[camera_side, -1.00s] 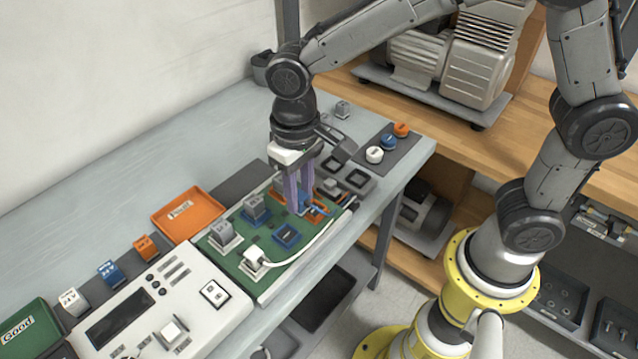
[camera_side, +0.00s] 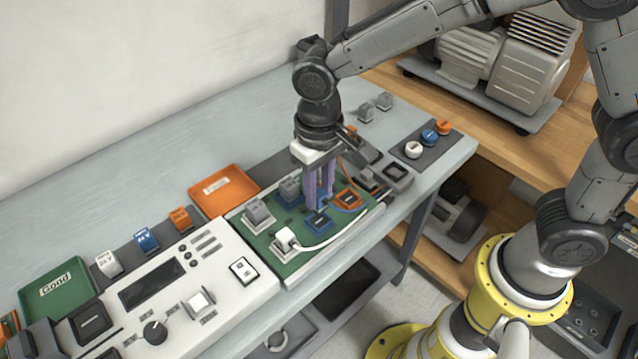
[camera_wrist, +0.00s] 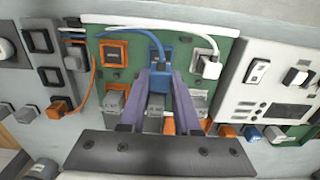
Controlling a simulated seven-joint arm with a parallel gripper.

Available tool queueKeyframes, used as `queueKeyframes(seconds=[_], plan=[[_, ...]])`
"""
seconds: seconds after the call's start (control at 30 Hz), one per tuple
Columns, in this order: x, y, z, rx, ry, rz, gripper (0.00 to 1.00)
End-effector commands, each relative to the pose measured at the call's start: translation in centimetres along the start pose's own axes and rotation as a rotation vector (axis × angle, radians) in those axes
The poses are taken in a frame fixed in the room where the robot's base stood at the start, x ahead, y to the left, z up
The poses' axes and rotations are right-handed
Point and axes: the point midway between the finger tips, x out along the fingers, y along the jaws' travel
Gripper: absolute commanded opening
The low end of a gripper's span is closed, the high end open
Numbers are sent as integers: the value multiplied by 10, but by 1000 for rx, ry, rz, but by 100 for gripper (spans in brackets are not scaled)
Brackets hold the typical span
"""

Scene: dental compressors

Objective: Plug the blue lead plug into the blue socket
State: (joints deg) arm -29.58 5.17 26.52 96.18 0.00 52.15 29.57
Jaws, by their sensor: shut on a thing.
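My gripper (camera_side: 319,207) has its purple fingers shut on the blue plug (camera_wrist: 158,52), pointing down over the green board. A blue lead (camera_side: 348,209) runs from the plug toward the right of the board. The blue socket (camera_side: 319,224) is a blue-rimmed square on the board, just in front of the fingertips in the side view. In the wrist view my gripper (camera_wrist: 158,72) and the plug cover most of the socket. I cannot tell whether the plug touches the socket or is above it.
An empty-looking orange socket (camera_side: 347,198) sits to the right, and a white plug (camera_side: 286,238) with a white cable stands left of the blue socket. Grey blocks (camera_side: 258,211) stand behind. A white control panel (camera_side: 180,275) and an orange tray (camera_side: 223,190) are nearby.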

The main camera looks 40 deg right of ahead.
Motion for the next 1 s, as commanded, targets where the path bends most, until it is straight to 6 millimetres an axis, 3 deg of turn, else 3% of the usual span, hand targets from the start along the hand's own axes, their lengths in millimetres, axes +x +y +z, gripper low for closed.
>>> queueKeyframes(seconds=[0.5, 1.0], plan=[[22, 0, 0, 0, 0, 0, 0], [24, 0, 0, 0, 0, 0, 0]])
